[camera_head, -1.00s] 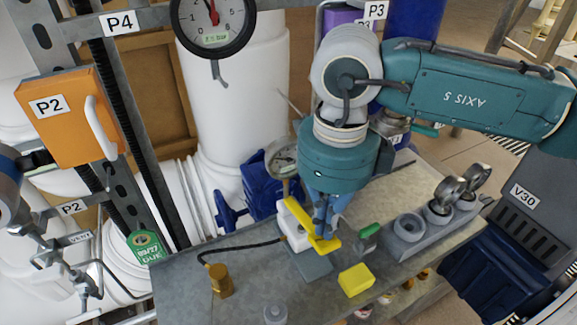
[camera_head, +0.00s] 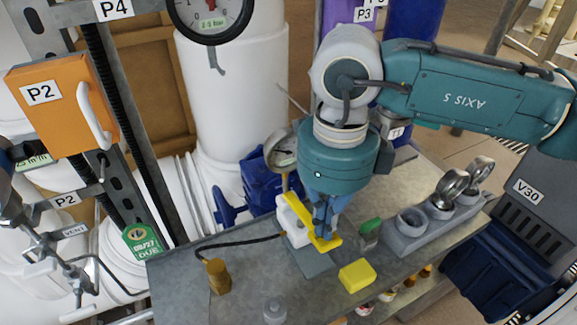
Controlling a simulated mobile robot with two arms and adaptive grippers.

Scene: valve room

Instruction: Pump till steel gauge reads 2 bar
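A hand pump with a white body (camera_head: 290,225) stands on a grey plate on the bench. Its yellow lever (camera_head: 300,214) slants down to the right. A small round steel-rimmed gauge (camera_head: 283,149) stands behind the pump, partly covered by my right arm; its reading is too small to tell. My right gripper (camera_head: 325,228) points down at the lower part of the lever, with its fingers close together. The lever's end shows just below the fingers; whether they grip it is unclear. My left gripper is not in view.
A black hose runs from the pump to a brass fitting (camera_head: 218,276). A yellow block (camera_head: 357,275), a green-topped item (camera_head: 370,231) and a grey holder with rings (camera_head: 408,238) are to the right. A large black gauge (camera_head: 210,15) is cut off at the top.

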